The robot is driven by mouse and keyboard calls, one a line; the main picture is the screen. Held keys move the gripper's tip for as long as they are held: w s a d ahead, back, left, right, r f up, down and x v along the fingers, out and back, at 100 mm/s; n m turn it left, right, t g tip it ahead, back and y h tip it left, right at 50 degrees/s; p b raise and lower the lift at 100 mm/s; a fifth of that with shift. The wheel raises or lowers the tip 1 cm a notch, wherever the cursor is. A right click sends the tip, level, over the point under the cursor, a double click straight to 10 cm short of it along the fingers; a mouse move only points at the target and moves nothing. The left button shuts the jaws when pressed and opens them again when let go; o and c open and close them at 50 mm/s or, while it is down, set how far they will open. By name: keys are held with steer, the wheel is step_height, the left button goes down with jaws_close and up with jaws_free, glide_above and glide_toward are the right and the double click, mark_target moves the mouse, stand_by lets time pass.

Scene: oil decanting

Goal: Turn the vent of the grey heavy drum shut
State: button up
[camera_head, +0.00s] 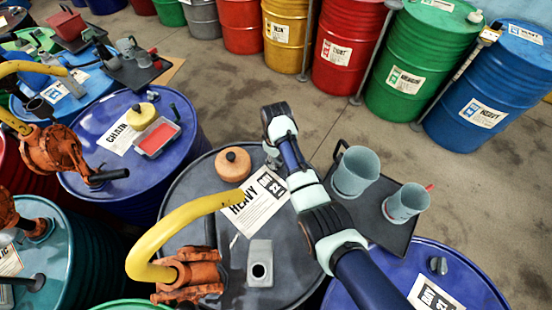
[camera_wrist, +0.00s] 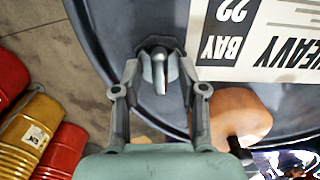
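The grey heavy drum (camera_head: 185,205) stands in the middle of the head view, with a white HEAVY label (camera_head: 258,203) on its lid. In the wrist view its lid (camera_wrist: 110,25) fills the upper part. The vent (camera_wrist: 160,72), a small grey tap with a narrow handle, sits near the lid's edge. My gripper (camera_wrist: 159,68) points down at it with one finger on each side. The fingers are apart, with small gaps showing beside the handle; I cannot tell whether either touches the vent's base. In the head view my arm largely hides the vent.
A round tan cap (camera_head: 233,165) lies close beside my gripper. A yellow hose (camera_head: 165,230) on an orange fitting and a grey spout (camera_head: 260,265) stand on the lid. A dark tray (camera_head: 385,225) with two grey-blue jugs is to the right. Blue drums flank it.

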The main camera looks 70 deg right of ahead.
jaws_close()
steer(key=shift+r, duration=0.1)
steer(key=m+p, duration=0.2)
steer(key=m, duration=0.1)
steer(key=shift+r, duration=0.1)
steer(key=m+p, duration=0.1)
steer(key=m, duration=0.2)
steer(key=shift+m+p, duration=0.3)
steer(key=shift+p, duration=0.1)
steer(key=m+p, duration=0.1)
steer(key=m, duration=0.3)
steer(key=shift+m, duration=0.3)
steer(key=shift+m+p, duration=0.35)
steer(key=shift+m, duration=1.55)
